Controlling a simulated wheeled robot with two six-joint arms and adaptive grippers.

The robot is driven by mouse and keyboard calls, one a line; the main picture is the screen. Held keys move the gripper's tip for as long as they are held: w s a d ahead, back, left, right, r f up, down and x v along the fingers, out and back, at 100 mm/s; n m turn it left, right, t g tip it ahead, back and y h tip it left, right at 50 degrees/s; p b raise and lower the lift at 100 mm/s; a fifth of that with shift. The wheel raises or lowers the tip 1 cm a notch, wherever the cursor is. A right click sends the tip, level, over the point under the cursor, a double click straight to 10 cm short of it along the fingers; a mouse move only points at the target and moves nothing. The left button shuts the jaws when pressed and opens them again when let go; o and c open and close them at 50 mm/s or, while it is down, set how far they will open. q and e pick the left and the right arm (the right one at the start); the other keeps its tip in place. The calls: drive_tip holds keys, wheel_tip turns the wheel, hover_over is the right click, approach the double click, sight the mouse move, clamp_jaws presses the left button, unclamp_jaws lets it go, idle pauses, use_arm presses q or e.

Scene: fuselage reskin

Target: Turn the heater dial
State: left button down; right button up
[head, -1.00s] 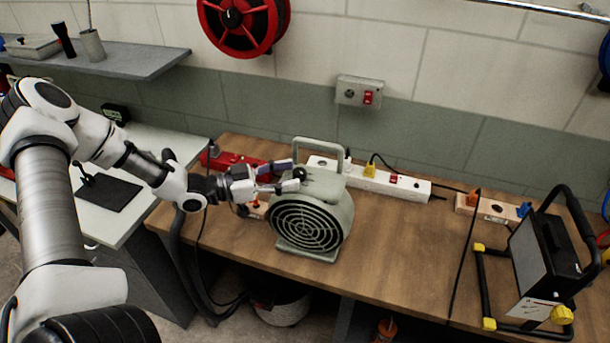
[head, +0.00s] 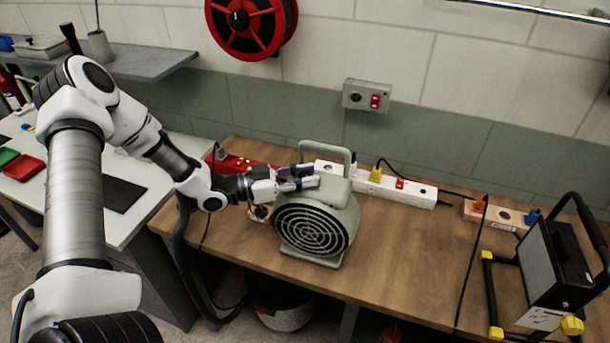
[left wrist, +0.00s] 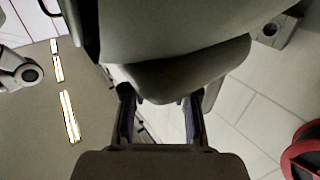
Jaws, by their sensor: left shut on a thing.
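The heater (head: 318,225) is a grey-green fan heater with a round front grille and a top handle. It stands on the wooden bench. My left gripper (head: 308,177) reaches in from the left at the heater's upper left edge. Its fingers are closed where the dark heater dial showed earlier; the dial is now hidden by them. In the left wrist view the two fingers (left wrist: 160,118) run beneath a large grey-green body, and what lies between the tips is hidden. My right gripper is in neither view.
A white power strip (head: 410,188) with a yellow plug lies behind the heater. A red case (head: 232,163) lies behind my left wrist. A black work lamp (head: 550,265) stands at the right. The bench's middle right is clear.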

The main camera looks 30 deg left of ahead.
use_arm(q)
drive_tip(key=shift+f, duration=0.1)
drive_tip(key=n+t+y+b, duration=0.1)
drive_tip(key=n+y, duration=0.1)
drive_tip(key=shift+f+t+y+b, duration=0.1)
drive_tip(key=shift+t+y+b, duration=0.2)
drive_tip(key=shift+t+b, duration=0.1)
drive_tip(key=n+y+b, duration=0.2)
drive_tip(key=y+b, duration=0.1)
drive_tip(key=y, duration=0.1)
drive_tip(key=n+t+y+b, duration=0.1)
drive_tip(key=n+y+b, duration=0.2)
drive_tip(key=y, duration=0.1)
drive_tip(key=n+t+y+b, duration=0.1)
drive_tip(key=n+y+b, duration=0.1)
drive_tip(key=y+b, duration=0.2)
drive_tip(key=shift+d+f+n, duration=0.1)
drive_tip(key=shift+d+n, duration=0.1)
drive_tip(key=shift+n, duration=0.2)
drive_tip(key=n+y, duration=0.1)
drive_tip(key=y+b, duration=0.1)
drive_tip(key=n+y, duration=0.1)
drive_tip(key=y, duration=0.1)
drive_tip(key=shift+r+n+g, duration=0.3)
drive_tip(key=shift+a+n+g+y, duration=0.15)
drive_tip(key=shift+n+g+y, duration=1.05)
drive_tip(key=shift+n+y, duration=0.6)
drive_tip(key=shift+y, duration=0.5)
drive_tip(key=c, duration=0.9)
unclamp_jaws()
